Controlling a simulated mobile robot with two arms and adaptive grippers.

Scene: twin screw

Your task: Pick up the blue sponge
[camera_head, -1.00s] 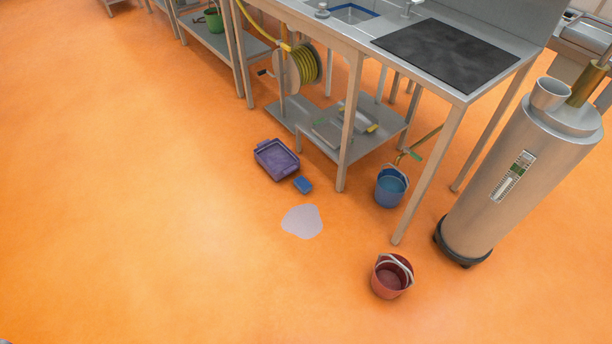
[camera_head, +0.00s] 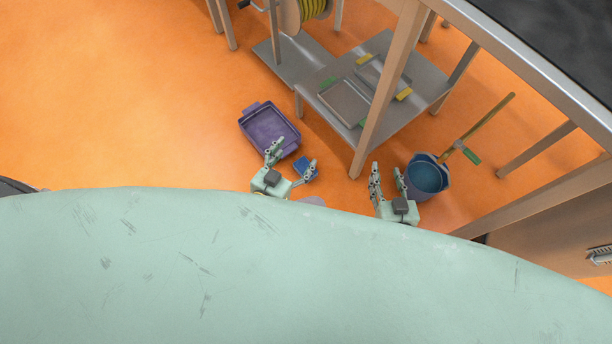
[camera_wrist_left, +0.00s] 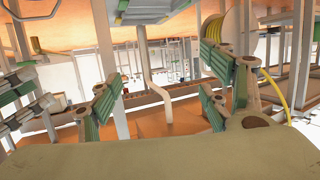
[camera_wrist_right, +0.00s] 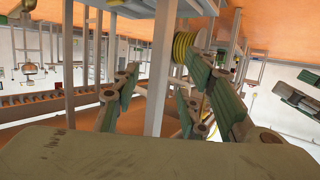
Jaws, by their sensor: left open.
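The blue sponge (camera_head: 304,168) lies on the orange floor beside the purple tub (camera_head: 268,130) in the head view. My left gripper (camera_head: 291,160) is open and empty; in that view its fingers stand either side of the sponge's near part and partly cover it. I cannot tell its height above the floor. My right gripper (camera_head: 387,180) is open and empty, between the sponge and the blue bucket (camera_head: 427,178). The wrist views show spread fingers of the left gripper (camera_wrist_left: 160,95) and the right gripper (camera_wrist_right: 160,95), with no sponge in sight.
A steel table's wooden-coloured leg (camera_head: 390,90) stands right of the sponge. Its low shelf (camera_head: 325,65) holds trays and brushes. A grey puddle (camera_head: 312,201) shows partly below my left gripper. Floor at the left is clear.

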